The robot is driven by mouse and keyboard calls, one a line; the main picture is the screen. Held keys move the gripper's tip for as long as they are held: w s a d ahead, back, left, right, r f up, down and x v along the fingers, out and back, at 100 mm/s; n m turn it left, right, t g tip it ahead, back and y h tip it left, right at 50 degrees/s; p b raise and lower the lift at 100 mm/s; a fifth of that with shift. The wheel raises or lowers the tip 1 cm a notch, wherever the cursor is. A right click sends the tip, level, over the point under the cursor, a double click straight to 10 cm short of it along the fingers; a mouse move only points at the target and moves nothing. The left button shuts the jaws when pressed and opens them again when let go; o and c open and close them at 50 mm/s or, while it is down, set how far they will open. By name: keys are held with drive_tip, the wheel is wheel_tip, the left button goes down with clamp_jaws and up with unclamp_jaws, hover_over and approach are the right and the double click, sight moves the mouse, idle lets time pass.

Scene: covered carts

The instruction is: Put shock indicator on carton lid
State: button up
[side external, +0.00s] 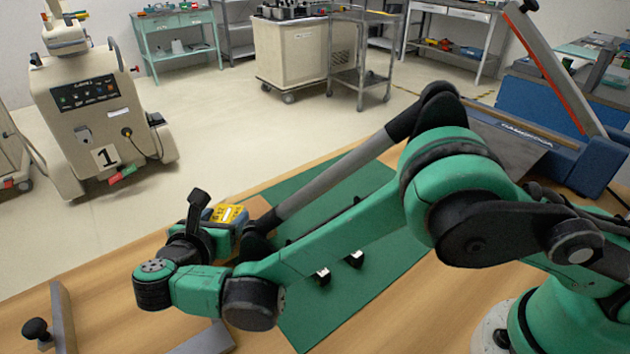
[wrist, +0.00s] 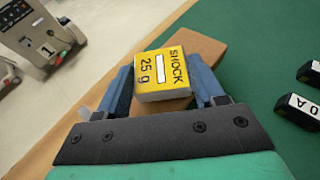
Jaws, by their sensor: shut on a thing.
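The yellow shock indicator (wrist: 163,72), marked "SHOCK 25 g", is between the two blue fingers of my gripper (wrist: 166,88), which is shut on it. In the side view the indicator (side external: 229,213) shows its yellow face upward at my gripper (side external: 226,226), near the far edge of the table. The brown carton (wrist: 207,52) lies beyond and partly behind the indicator in the wrist view. Its near part is hidden, and I cannot tell whether the indicator touches it.
A green mat (side external: 345,190) covers part of the wooden table (side external: 105,290). Two small black blocks with white labels (side external: 322,276) (side external: 354,259) stand on it. A grey bar with a black knob (side external: 37,329) is at the front left. A blue machine (side external: 585,160) stands at the right.

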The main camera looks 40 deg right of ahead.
drive_tip(key=shift+f, duration=0.1)
drive_tip(key=o, duration=1.2)
